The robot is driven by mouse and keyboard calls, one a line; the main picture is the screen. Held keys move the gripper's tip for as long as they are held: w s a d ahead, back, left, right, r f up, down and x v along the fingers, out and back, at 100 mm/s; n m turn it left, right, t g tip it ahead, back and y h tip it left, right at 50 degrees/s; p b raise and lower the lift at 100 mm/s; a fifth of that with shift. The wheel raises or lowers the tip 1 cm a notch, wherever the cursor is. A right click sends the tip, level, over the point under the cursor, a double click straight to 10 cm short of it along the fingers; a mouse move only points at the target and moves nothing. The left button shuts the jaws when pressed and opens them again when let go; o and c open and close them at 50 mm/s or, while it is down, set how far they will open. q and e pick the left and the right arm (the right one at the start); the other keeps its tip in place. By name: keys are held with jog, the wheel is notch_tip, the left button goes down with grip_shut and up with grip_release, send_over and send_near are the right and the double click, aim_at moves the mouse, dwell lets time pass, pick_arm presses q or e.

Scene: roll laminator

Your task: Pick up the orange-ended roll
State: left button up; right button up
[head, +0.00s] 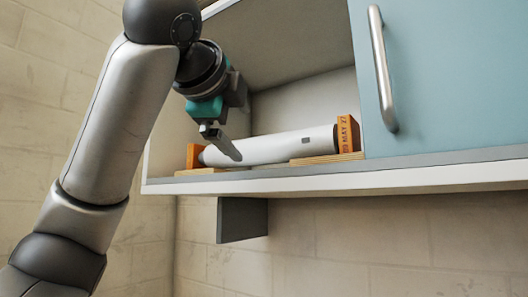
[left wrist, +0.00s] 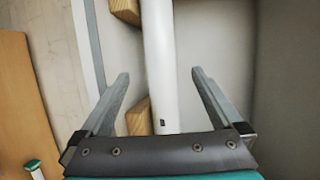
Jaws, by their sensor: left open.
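The orange-ended roll (head: 275,148) is a white cylinder with an orange block at each end. It lies lengthwise in the open wall cabinet, on pale wooden supports (head: 327,158). My left gripper (head: 222,145) is at the roll's left part in the head view, with a finger in front of it. In the left wrist view, my left gripper (left wrist: 160,75) is open, and the white roll (left wrist: 158,60) runs between its two fingers with a gap on each side. The orange ends are out of the wrist view. My right gripper is not in view.
The cabinet shelf edge (head: 400,180) runs below the roll. A blue door (head: 455,70) with a metal handle (head: 382,70) covers the right side. A dark bracket (head: 242,220) hangs under the shelf. A wooden surface (left wrist: 15,110) shows far left in the wrist view.

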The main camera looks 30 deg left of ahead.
aim_at(251, 146)
pick_arm(q)
jog(key=p+x, duration=0.1)
jog(key=x, duration=0.2)
jog(key=shift+w+a+f, duration=0.1)
jog(key=shift+w+a, duration=0.05)
jog(key=shift+w, duration=0.2)
jog(key=p+x, duration=0.1)
jog(key=x, duration=0.2)
jog(key=shift+w, duration=0.15)
jog(key=shift+w+a+f, duration=0.1)
jog(key=shift+w+f, duration=0.1)
jog(key=shift+w, duration=0.45)
jog(key=shift+w+p, duration=0.2)
jog(key=shift+p, duration=0.1)
jog(key=p+x, duration=0.2)
jog(key=x, duration=0.2)
jog(key=shift+w+r, duration=0.1)
jog(key=shift+w, duration=0.45)
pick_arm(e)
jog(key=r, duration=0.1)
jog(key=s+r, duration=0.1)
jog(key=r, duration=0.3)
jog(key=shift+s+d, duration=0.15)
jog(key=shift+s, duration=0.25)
pick_arm(q)
jog(key=shift+c, duration=0.2)
